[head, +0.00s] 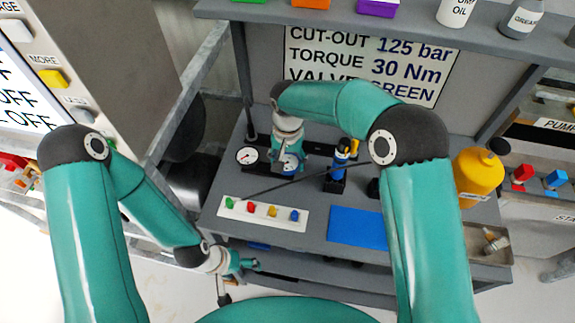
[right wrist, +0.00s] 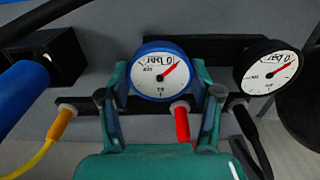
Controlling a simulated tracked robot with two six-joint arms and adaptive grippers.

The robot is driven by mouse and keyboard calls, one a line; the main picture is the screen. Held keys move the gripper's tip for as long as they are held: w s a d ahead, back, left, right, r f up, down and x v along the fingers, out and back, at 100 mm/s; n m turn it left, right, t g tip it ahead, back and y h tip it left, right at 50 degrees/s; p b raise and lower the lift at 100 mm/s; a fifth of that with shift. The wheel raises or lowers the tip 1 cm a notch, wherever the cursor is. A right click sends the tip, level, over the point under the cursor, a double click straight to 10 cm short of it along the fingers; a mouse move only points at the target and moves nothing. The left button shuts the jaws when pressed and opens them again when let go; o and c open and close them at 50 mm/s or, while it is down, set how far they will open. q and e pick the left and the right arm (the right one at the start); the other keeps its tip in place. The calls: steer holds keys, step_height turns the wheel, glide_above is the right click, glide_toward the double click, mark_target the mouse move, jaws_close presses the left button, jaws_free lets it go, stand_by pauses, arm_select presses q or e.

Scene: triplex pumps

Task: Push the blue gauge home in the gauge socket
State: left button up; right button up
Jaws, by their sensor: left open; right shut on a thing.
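The blue gauge (right wrist: 162,70) has a white dial and a blue rim. In the right wrist view my right gripper (right wrist: 160,82) is shut on it, one finger on each side. In the head view the gauge (head: 289,163) sits at the back of the bench, partly covered by my right gripper (head: 290,155). The gauge socket is hidden behind the gauge, so I cannot tell how deep it sits. My left gripper (head: 240,278) is open and empty, low in front of the bench.
A black-rimmed gauge (right wrist: 269,73) stands beside the blue one. A red plug (right wrist: 182,122) and a yellow-ended hose (right wrist: 60,124) are close by. A white strip with coloured knobs (head: 262,213) and a blue mat (head: 355,224) lie on the bench. A yellow bottle (head: 477,175) stands right.

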mark_target(288, 162)
steer(key=shift+c, duration=0.8)
steer(key=shift+r+p, duration=1.7)
steer(key=shift+r, duration=1.35)
steer(key=shift+s+f, duration=0.1)
